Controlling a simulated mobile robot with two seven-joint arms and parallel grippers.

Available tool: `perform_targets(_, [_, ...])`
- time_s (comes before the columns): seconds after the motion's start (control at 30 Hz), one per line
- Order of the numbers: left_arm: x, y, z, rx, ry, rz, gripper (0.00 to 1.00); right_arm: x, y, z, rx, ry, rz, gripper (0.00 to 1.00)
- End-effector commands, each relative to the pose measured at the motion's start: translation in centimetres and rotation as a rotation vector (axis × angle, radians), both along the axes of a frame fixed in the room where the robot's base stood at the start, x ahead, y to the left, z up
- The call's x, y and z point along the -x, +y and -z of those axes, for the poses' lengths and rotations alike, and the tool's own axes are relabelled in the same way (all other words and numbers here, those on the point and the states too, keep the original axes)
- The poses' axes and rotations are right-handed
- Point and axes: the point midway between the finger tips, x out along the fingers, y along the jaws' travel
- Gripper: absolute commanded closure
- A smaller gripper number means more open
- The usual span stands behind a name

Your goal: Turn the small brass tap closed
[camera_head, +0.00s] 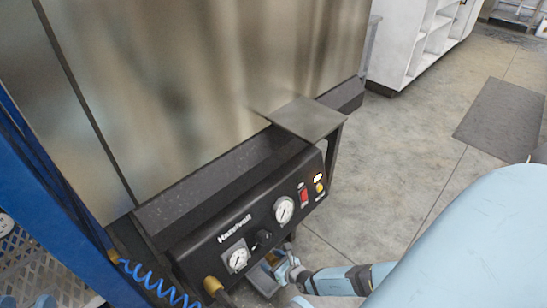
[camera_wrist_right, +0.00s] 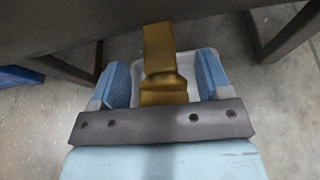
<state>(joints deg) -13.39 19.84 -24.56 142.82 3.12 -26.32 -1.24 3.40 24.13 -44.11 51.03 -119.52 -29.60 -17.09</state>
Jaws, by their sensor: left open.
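The brass tap (camera_head: 272,259) is under the lower edge of the black control panel in the head view, partly hidden by my right gripper (camera_head: 281,270). In the right wrist view its brass lever (camera_wrist_right: 158,50) stands between the two blue finger pads of my right gripper (camera_wrist_right: 164,80). A narrow pale gap shows on each side of the lever, so the fingers are around it, apart from it. My left gripper (camera_head: 26,301) shows only as light blue tips at the bottom left edge, spread open, with nothing seen between them.
The black panel (camera_head: 262,234) carries gauges, a dark knob, a red switch and lit lamps. A brass fitting (camera_head: 212,286) and a coiled blue hose (camera_head: 150,282) are at its left. A grey metal plate (camera_head: 309,118) juts out above.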

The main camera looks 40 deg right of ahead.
Motion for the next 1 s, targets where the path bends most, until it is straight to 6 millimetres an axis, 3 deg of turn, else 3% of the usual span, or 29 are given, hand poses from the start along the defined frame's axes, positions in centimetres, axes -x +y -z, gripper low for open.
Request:
perform_targets(0.23, [0.0,0.1,-0.1,-0.003,-0.001,0.002,0.57,0.1,-0.1,-0.1,0.001,0.001,0.0,0.29])
perform_targets(0.37, [0.1,0.0,-0.8,0.007,0.011,0.004,0.57,1.2,-0.3,-0.7,0.002,0.002,0.0,0.29])
perform_targets(0.5, [0.3,-0.4,-1.4,0.05,0.068,0.009,0.57,3.7,-0.6,-1.9,0.002,0.003,0.0,0.29])
perform_targets(0.8, [1.8,-1.3,-0.3,0.149,0.248,0.015,0.57,9.9,-1.2,-4.4,0.002,0.003,-0.001,0.29])
perform_targets(1.0, [2.4,-1.6,0.4,0.181,0.316,0.014,0.57,12.2,-1.4,-5.2,0.001,0.001,0.0,0.29])
